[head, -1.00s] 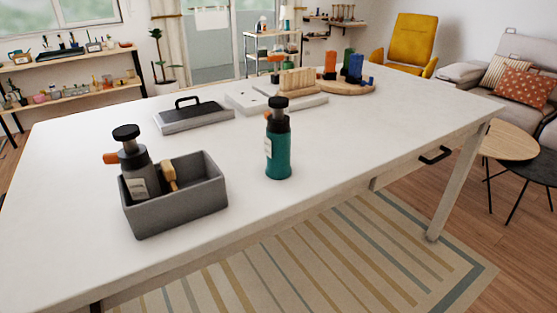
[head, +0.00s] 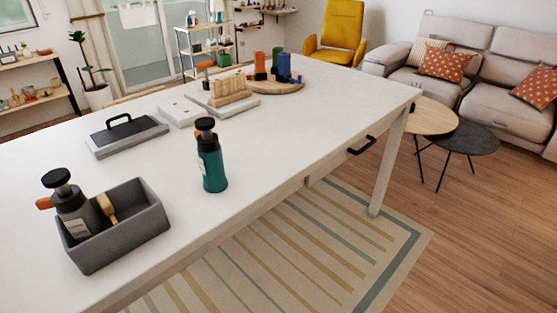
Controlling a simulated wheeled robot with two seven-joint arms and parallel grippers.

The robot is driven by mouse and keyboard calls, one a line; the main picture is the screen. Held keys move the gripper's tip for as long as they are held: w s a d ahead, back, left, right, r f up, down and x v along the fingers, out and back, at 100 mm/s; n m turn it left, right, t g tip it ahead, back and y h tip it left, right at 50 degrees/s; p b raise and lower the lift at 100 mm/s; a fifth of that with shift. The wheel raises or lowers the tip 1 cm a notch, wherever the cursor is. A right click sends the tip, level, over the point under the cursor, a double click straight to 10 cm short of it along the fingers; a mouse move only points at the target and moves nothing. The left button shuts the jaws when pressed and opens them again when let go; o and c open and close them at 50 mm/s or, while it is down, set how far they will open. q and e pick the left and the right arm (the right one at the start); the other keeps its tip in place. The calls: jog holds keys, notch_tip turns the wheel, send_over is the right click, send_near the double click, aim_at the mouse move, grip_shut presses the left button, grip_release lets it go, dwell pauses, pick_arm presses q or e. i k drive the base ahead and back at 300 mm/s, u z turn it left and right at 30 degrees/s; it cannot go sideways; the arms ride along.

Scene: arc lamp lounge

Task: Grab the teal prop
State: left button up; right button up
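Neither of my grippers shows in the head view.
The grey box (head: 124,242) holds a dark grey bottle (head: 75,214) and a wooden-handled brush (head: 106,208). A black-handled flat tool (head: 127,136) lies behind. A wooden rack (head: 230,90) and a round board (head: 283,87) with coloured pieces stand farther back. The table's right part is clear.

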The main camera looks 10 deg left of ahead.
aim_at(211, 165)
jog(key=z, duration=0.55)
jog(key=i, duration=0.75)
jog(key=u, duration=1.65)
